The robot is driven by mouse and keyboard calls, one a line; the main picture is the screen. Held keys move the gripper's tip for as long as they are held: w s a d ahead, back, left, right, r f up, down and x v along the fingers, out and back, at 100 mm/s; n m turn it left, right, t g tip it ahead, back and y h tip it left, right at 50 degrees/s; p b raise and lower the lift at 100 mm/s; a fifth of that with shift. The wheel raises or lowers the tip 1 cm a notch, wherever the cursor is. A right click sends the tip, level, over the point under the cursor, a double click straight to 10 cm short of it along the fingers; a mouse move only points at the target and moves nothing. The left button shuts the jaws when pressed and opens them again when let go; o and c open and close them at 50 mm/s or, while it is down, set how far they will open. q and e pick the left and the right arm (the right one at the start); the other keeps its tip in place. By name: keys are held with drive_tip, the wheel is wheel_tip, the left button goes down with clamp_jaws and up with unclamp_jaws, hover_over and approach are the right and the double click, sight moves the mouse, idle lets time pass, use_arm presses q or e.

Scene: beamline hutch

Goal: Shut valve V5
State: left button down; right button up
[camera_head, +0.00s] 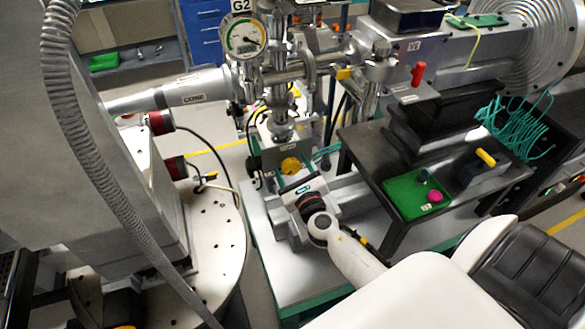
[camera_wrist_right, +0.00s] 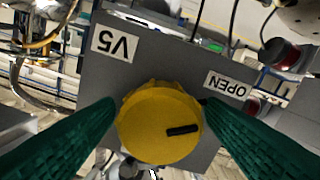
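Valve V5 has a round yellow knob (camera_head: 290,165) on a grey box below the pressure gauge. In the right wrist view the knob (camera_wrist_right: 158,122) faces me, with a black mark on its right half lying nearly level. A V5 label (camera_wrist_right: 114,43) and an OPEN label (camera_wrist_right: 227,84) appear upside down on the grey face. My right gripper (camera_head: 294,180) is just in front of the knob. Its green fingers (camera_wrist_right: 158,108) are apart, one at each side of the knob, with what looks like a narrow gap. My left gripper is not in view.
A G2 gauge (camera_head: 242,37) and steel pipes rise above the valve. A dark table (camera_head: 375,150) with a green tray (camera_head: 400,197) stands to the right. A large grey housing with a ribbed hose (camera_head: 80,120) is on the left. Thin cables hang near the valve.

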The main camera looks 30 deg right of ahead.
drive_tip(key=c, duration=0.9)
drive_tip(key=m+b, duration=0.1)
drive_tip(key=m, duration=0.4)
drive_tip(key=shift+f+b, duration=0.1)
drive_tip(key=shift+b, duration=0.2)
drive_tip(key=m+b, duration=0.1)
drive_tip(key=m, duration=0.5)
drive_tip(key=shift+b, duration=0.3)
drive_tip(key=m, duration=0.6)
drive_tip(key=shift+m+b, duration=0.35)
drive_tip(key=shift+m, duration=0.05)
drive_tip(key=m, duration=0.5)
drive_tip(key=shift+m, duration=0.7)
